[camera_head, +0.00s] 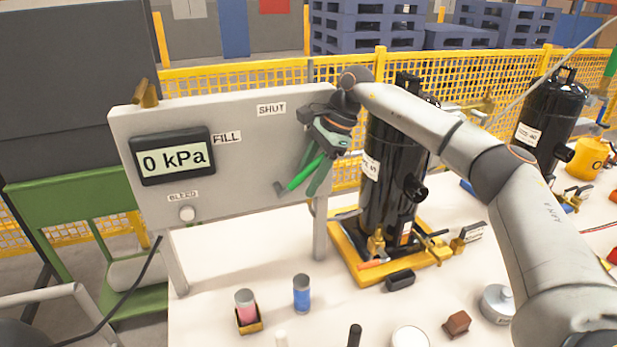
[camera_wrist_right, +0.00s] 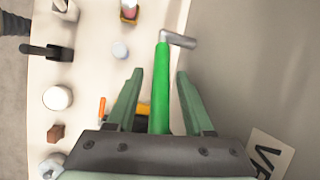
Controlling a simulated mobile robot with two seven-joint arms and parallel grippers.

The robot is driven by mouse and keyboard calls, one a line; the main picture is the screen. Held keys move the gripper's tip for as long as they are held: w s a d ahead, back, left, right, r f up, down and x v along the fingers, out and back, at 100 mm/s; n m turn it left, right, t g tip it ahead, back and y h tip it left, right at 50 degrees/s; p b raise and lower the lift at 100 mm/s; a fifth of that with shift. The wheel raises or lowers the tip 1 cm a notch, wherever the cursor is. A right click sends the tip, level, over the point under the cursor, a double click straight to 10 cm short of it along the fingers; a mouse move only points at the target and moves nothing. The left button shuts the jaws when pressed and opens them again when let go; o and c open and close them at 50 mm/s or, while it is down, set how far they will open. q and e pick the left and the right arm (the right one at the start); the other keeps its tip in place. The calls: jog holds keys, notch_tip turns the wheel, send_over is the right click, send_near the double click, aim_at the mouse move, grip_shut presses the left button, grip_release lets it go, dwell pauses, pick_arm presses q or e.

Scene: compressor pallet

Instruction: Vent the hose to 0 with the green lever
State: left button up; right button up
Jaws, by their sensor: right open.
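The green lever (camera_head: 305,172) is on the right part of a grey panel (camera_head: 240,180), slanting down and to the left. In the right wrist view the lever (camera_wrist_right: 161,90) runs between my right gripper's two fingers, with a gap on each side, and reaches past the tips to a grey crank end (camera_wrist_right: 181,41). My right gripper (camera_head: 318,180) is open around the lever, in front of the panel. The panel's display (camera_head: 172,157) reads 0 kPa. My left gripper is out of view.
The panel carries FILL (camera_head: 227,138), SHUT (camera_head: 271,109) and BLEED labels with a knob (camera_head: 187,214). A black compressor (camera_head: 385,190) stands close right of the panel on a yellow base. Pink and blue cylinders and small parts lie on the white table (camera_head: 220,290).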

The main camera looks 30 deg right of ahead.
jog(key=shift+c, duration=0.2)
grip_shut()
dwell(1.3)
